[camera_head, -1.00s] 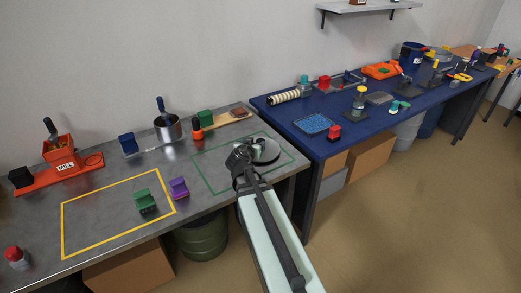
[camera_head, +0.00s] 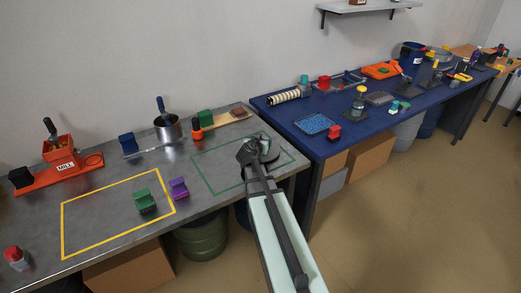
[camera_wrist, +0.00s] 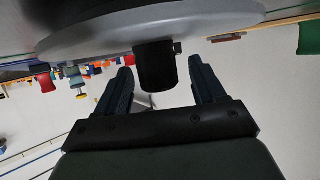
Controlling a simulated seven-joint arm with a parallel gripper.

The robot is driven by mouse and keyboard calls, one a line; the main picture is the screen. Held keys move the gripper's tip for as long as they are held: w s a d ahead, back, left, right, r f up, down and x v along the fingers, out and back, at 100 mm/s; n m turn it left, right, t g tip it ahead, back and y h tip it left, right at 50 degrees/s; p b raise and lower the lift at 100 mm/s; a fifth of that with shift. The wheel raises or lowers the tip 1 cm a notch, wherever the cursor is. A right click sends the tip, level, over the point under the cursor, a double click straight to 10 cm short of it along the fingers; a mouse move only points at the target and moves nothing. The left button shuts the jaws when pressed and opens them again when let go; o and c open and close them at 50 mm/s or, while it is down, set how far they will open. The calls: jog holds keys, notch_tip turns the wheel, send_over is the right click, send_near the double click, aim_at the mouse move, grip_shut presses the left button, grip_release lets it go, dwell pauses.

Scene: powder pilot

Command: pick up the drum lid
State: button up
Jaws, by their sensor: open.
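The drum lid (camera_head: 272,154) is a grey disc lying inside the green outline on the grey bench, largely hidden behind my gripper (camera_head: 254,150) in the head view. In the wrist view the lid (camera_wrist: 215,32) spans the top of the picture, with a black knob (camera_wrist: 155,66) sticking out from it. My gripper (camera_wrist: 161,75) is open, with one dark finger on each side of the knob. The knob appears between the fingertips, with a visible gap on both sides. Nothing is held.
A green block (camera_head: 145,200) and a purple block (camera_head: 179,188) stand left of the green outline. An orange-and-black object (camera_head: 196,128), a steel pot (camera_head: 167,127) and a wooden board (camera_head: 232,117) are behind it. The blue bench (camera_head: 300,122) starts at the right.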

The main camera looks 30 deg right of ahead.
jog(key=c, duration=1.1)
jog(key=shift+r, duration=0.2)
jog(key=shift+r, duration=4.85)
